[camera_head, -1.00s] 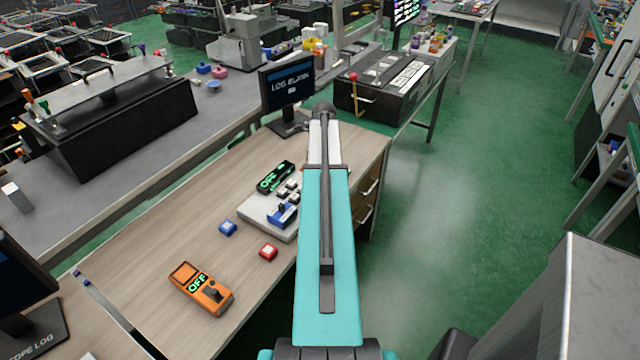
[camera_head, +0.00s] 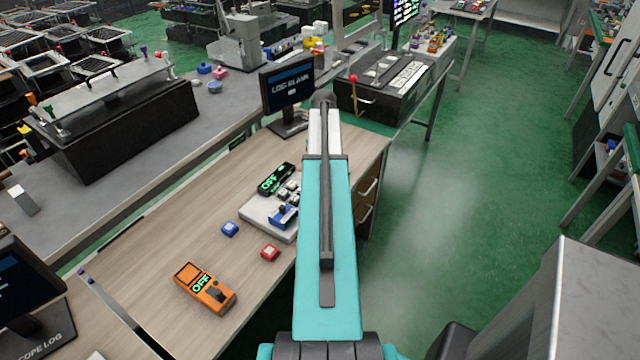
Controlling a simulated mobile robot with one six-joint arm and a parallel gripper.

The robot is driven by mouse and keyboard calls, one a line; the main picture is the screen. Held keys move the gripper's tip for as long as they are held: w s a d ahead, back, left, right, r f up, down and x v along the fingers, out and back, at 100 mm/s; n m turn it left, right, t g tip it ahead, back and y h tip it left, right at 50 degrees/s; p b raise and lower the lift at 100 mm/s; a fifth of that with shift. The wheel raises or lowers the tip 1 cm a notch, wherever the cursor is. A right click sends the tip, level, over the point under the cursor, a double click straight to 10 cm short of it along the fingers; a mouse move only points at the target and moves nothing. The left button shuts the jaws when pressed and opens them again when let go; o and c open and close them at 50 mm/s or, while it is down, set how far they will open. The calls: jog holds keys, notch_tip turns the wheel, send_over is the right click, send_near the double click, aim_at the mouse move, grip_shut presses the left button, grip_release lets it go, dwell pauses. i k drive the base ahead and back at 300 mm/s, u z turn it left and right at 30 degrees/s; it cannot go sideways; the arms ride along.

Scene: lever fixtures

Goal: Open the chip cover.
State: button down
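No part is clearly marked as the chip cover. A grey board (camera_head: 262,221) on the wooden bench carries a small blue fixture (camera_head: 284,216) with a dark part on it, several small keys and a black display reading OFF (camera_head: 276,178). This blue fixture may be the chip cover, but it is too small to tell whether it is open or shut. My teal arm reaches forward just right of the board and hides the area behind it. My gripper does not show.
A blue button (camera_head: 230,229), a red button (camera_head: 270,252) and an orange device reading OFF (camera_head: 205,288) lie on the bench (camera_head: 165,250). A monitor (camera_head: 287,87) and a black machine with a red-knobbed lever (camera_head: 354,80) stand behind.

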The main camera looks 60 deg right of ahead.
aim_at(279, 217)
jog(key=k, duration=1)
